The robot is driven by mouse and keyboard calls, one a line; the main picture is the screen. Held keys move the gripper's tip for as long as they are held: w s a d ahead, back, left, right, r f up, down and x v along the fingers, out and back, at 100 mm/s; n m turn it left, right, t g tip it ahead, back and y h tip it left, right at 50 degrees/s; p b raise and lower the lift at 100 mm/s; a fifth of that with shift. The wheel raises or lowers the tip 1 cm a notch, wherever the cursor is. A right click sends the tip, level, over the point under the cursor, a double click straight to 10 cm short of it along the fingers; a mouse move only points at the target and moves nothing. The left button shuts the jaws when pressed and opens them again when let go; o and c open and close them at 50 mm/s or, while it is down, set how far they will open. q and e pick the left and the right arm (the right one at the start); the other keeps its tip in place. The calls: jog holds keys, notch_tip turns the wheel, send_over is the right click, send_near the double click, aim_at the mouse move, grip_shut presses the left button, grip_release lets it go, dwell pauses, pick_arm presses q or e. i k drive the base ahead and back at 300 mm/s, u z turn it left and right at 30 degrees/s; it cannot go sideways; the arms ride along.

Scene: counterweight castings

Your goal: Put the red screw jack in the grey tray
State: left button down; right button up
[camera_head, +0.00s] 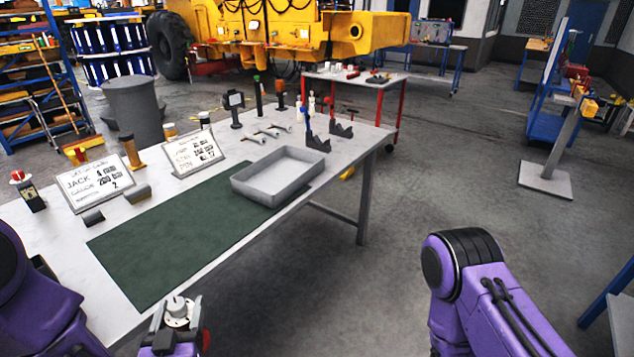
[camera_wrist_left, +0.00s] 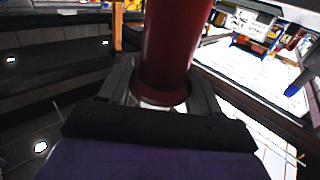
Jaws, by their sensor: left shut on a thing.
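The red screw jack (camera_wrist_left: 168,45) is a dark red, round body between the two fingers of my left gripper (camera_wrist_left: 162,98) in the left wrist view. The fingers are shut on it. In the head view, my left gripper (camera_head: 178,330) is at the bottom edge, in front of the table's near edge. The jack's grey top (camera_head: 178,309) shows there, and most of its body is hidden. The grey tray (camera_head: 278,173) is shallow, rectangular and empty. It sits on the table, partly on the green mat, up and to the right of my left gripper. My right gripper is out of view.
The green mat (camera_head: 185,240) is clear in front of the tray. Two signs (camera_head: 98,183) (camera_head: 192,152), small blocks and a red-topped item (camera_head: 28,191) stand on the left side of the white table (camera_head: 75,270). Black brackets (camera_head: 316,142) and several tools stand behind the tray.

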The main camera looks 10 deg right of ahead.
aim_at(287, 180)
jog(key=z, duration=1.55)
jog(key=i, duration=3.25)
jog(key=u, duration=1.6)
